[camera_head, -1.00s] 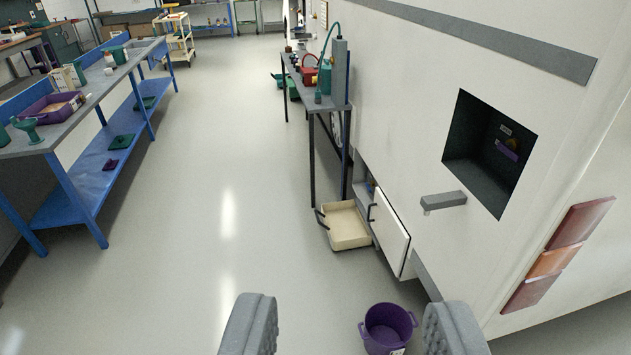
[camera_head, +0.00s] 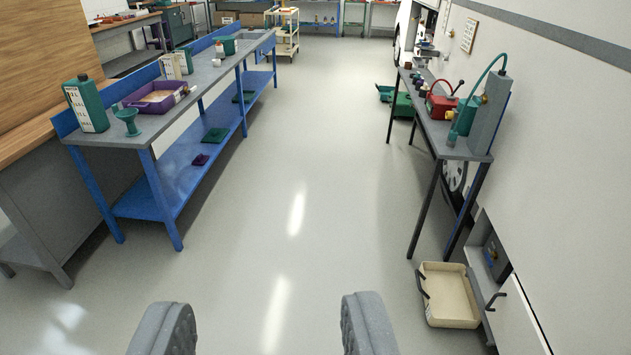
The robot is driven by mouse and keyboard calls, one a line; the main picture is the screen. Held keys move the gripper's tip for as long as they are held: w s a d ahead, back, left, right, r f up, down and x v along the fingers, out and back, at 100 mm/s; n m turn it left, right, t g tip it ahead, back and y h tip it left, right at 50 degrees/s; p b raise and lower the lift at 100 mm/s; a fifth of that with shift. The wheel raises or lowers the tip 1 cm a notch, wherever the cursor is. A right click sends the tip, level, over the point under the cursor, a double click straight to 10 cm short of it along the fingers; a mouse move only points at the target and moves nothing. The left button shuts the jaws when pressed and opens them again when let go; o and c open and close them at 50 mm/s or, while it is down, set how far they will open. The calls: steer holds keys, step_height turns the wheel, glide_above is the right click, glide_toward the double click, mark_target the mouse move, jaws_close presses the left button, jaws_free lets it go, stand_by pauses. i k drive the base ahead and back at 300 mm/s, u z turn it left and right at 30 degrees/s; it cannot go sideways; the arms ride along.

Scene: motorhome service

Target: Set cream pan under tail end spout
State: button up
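A cream pan (camera_head: 450,292) with dark handles sits on the floor at the lower right, beside the motorhome's open low hatch (camera_head: 488,255). It looks empty. My gripper (camera_head: 266,328) is open and empty at the bottom of the view, to the left of the pan and apart from it. Only the two grey fingers show. No spout on the motorhome's tail end is in view now.
A blue-framed workbench (camera_head: 165,122) holds a purple tray (camera_head: 158,97) at left. The floor (camera_head: 300,190) between them is clear.

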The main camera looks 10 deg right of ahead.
mark_target(450, 301)
steer(key=i, duration=1.25)
steer(key=z, duration=0.45)
steer(key=i, duration=1.3)
steer(key=z, duration=0.7)
steer(key=i, duration=0.6)
steer(key=z, duration=0.4)
